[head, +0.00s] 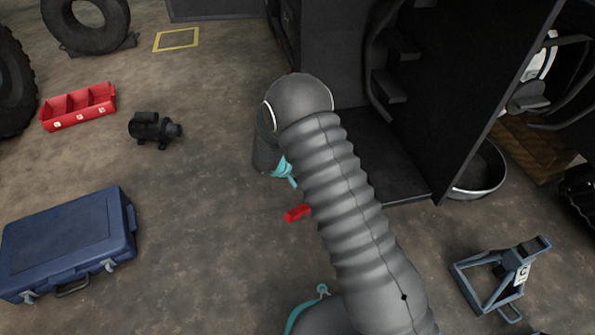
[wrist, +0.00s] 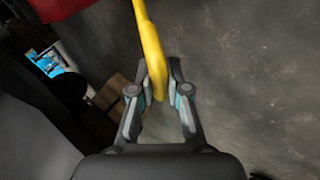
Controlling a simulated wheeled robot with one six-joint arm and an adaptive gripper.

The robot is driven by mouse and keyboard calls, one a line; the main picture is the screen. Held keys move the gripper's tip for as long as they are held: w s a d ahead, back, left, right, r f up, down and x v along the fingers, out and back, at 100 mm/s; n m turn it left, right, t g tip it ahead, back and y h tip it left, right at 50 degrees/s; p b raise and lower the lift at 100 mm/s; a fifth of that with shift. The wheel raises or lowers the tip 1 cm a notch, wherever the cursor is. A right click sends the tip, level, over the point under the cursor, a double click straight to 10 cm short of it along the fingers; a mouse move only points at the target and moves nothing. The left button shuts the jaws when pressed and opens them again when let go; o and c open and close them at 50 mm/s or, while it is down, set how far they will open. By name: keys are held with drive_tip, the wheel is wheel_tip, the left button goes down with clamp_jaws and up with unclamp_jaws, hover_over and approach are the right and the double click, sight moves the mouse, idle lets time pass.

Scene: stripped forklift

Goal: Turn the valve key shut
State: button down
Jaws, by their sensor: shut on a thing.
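In the wrist view a yellow bar (wrist: 149,40), which looks like the valve key's handle, runs down from the top edge. Its lower end sits between the two fingers of my gripper (wrist: 160,88), which is shut on it. What the bar joins at its other end is out of the picture.
A dark machine frame (head: 470,90) stands right of my arm. A blue case (head: 70,240), a red tray (head: 75,112) and a black pump-like unit (head: 152,128) lie on the left floor. A blue-grey stand (head: 500,275) is at lower right. Floor between case and arm is clear.

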drive_tip(key=shift+s+f+m+t, duration=0.15)
drive_tip(key=shift+m+t, duration=0.15)
drive_tip(key=shift+m, duration=0.4)
drive_tip(key=shift+h, duration=0.3)
drive_tip(key=c, duration=1.1)
unclamp_jaws()
drive_tip(key=shift+c, duration=0.2)
drive_tip(key=v, duration=1.2)
